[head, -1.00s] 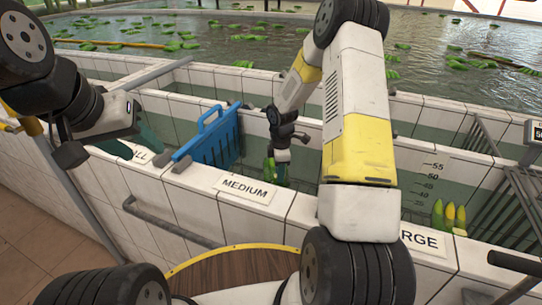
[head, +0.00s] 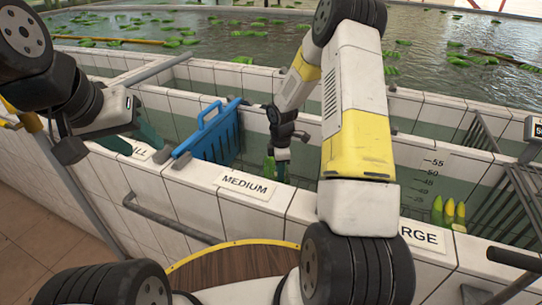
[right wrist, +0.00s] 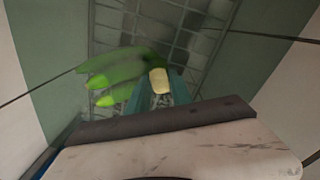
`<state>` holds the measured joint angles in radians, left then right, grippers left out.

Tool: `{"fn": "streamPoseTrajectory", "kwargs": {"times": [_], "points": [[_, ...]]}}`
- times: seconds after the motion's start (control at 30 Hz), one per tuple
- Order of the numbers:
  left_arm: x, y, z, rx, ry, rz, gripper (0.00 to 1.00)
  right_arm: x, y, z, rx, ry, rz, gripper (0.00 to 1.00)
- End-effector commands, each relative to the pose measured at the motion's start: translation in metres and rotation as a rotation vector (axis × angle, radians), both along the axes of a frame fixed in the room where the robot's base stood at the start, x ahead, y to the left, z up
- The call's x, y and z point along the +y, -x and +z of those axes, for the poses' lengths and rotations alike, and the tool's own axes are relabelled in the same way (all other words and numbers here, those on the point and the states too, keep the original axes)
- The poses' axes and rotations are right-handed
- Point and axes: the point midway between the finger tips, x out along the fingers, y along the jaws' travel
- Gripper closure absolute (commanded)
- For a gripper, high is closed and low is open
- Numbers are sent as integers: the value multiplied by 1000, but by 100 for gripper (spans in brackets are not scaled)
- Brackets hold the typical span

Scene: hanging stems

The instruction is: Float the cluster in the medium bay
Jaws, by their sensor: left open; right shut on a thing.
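The green banana cluster (head: 269,166) is in the medium bay, partly hidden by my right gripper and the front wall. In the right wrist view the cluster (right wrist: 125,75) has its pale cut stem end between the teal fingers. My right gripper (head: 281,166) is shut on that stem, pointing down inside the bay. I cannot tell whether the cluster touches the water. The medium bay's front wall (head: 205,187) bears the MEDIUM label (head: 245,185). My left gripper (head: 150,137) is open near the small bay's front wall, apart from the cluster.
A blue slotted divider (head: 212,135) stands at the medium bay's left side. The large bay holds another cluster (head: 449,213) with green and yellow fruit beside a depth scale. Metal racks (head: 505,185) stand at the right. A wider pool with floating green clusters lies behind.

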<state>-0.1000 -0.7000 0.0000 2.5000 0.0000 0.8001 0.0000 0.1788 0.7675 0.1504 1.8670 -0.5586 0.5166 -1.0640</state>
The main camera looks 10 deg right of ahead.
Motion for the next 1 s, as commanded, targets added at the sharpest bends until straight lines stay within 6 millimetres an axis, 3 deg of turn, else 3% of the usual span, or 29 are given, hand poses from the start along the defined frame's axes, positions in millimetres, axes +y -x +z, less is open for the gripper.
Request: {"fn": "streamPoseTrajectory", "kwargs": {"times": [0.9,0.93,1.0], "points": [[0,0,0,0,0,0,55,0,0,-12,0,0,0,100],[0,0,0,0,0,0,55,0,0,-12,0,0,0,70],[0,0,0,0,0,0,55,0,0,-12,0,0,0,56]]}}
